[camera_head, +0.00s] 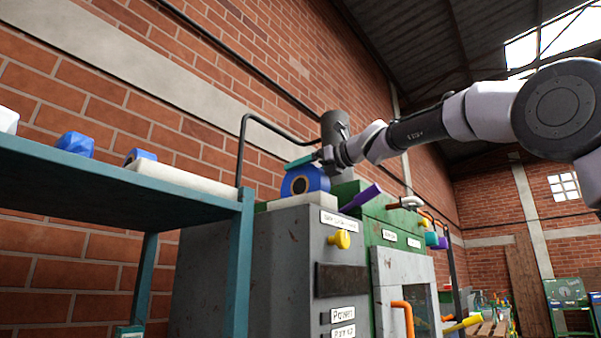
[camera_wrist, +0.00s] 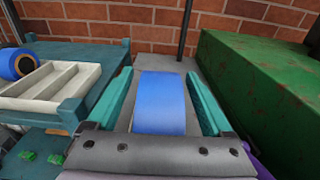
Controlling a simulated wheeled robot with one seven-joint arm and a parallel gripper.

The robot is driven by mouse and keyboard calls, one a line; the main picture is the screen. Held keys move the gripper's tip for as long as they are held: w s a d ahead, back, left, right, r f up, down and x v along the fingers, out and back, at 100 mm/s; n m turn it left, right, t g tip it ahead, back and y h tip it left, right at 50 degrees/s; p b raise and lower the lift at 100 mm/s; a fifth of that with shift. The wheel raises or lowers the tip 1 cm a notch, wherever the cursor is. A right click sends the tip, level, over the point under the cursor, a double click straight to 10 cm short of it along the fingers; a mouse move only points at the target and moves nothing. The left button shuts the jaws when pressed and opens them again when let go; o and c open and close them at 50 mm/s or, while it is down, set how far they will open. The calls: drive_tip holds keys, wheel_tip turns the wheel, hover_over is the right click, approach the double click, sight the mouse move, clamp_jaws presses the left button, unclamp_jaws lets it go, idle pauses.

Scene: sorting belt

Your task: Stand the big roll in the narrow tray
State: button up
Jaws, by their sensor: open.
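A big blue roll (camera_head: 305,181) with a dark core stands on edge on top of a grey cabinet. In the wrist view the roll (camera_wrist: 160,102) lies between the two teal fingers of my gripper (camera_wrist: 160,78). The fingers are open, one on each side, with a small gap visible near the tips. In the head view my gripper (camera_head: 303,161) reaches over the roll's top from the right. A pale divided tray (camera_wrist: 55,82) lies on the teal shelf at left in the wrist view; its side shows in the head view (camera_head: 185,180).
A smaller-looking blue roll (camera_wrist: 18,64) is beside the pale tray on the teal shelf (camera_head: 120,190). A blue object (camera_head: 75,143) sits further left. A tall green machine (camera_wrist: 260,80) stands right of the roll. A brick wall is behind.

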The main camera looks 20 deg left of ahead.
drive_tip(key=v, duration=1.1)
drive_tip(key=shift+d, duration=0.25)
drive_tip(key=shift+s+d, duration=0.1)
drive_tip(key=s+d+f+n+t+h, duration=0.2)
drive_tip(key=d+f+n+h, duration=0.6)
drive_tip(key=d+f, duration=1.2)
drive_tip(key=s+d+f+n+h, duration=0.2)
drive_tip(key=s+d+f+n, duration=0.1)
drive_tip(key=f, duration=0.4)
drive_tip(key=s+d+f+n+g+h, duration=0.1)
drive_tip(key=s+d+f+n+h, duration=0.1)
drive_tip(key=s+d+f, duration=0.3)
drive_tip(key=s+d+f+n+h, duration=0.2)
drive_tip(key=s+d+f+n, duration=0.2)
drive_tip(key=f, duration=0.6)
drive_tip(key=d+n, duration=0.1)
drive_tip(key=d, duration=0.1)
drive_tip(key=shift+d+f, duration=0.2)
drive_tip(key=shift+d, duration=0.15)
